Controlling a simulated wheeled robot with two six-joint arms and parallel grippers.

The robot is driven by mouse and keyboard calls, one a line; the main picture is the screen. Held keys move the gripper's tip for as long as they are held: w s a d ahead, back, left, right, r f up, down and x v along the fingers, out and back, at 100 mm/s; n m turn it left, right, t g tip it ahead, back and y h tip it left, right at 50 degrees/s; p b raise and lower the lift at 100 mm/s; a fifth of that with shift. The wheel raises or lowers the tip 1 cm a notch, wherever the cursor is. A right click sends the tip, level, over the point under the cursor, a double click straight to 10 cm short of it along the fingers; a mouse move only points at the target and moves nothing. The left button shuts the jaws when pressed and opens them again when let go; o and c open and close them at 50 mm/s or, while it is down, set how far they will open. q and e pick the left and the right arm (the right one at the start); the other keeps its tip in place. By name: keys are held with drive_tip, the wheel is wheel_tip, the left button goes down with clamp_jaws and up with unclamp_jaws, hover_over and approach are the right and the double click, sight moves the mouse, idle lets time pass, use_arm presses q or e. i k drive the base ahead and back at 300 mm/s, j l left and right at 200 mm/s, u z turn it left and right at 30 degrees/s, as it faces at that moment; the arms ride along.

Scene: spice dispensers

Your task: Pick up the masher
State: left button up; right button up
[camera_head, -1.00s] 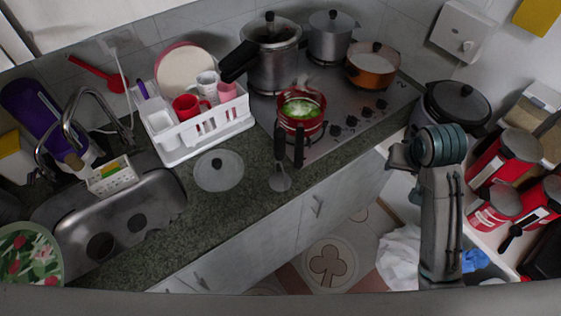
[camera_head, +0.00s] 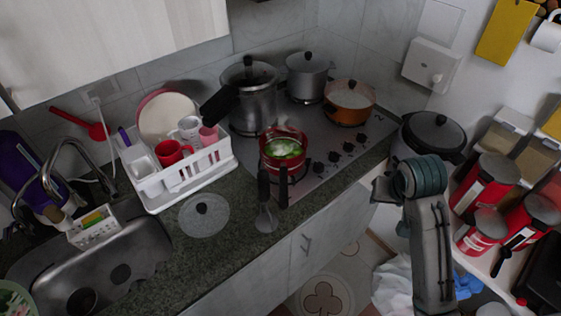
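A utensil with a black handle and a grey metal head, which looks like the masher (camera_head: 265,217), lies on the counter's front part. Its handle points toward the stove, beside the black handle of a small red pot (camera_head: 283,148) with green food in it. My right arm rises from the bottom right. Its gripper (camera_head: 381,189) is at the arm's upper left, well to the right of the masher and apart from it. Its fingers are too unclear to tell open from shut. My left gripper is not in view.
A white dish rack (camera_head: 190,182) with cups and plates and a glass lid (camera_head: 203,215) stand left of the masher. Other pots sit on the stove (camera_head: 325,160). Red canisters (camera_head: 485,180) and a black-lidded pot (camera_head: 433,133) are at right.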

sight(265, 222)
drive_tip(key=k+j+u, duration=0.15)
drive_tip(key=j, duration=0.25)
drive_tip(key=j+u, duration=0.1)
drive_tip(key=j, duration=0.3)
drive_tip(key=k+j+u, duration=0.15)
drive_tip(key=j, duration=0.25)
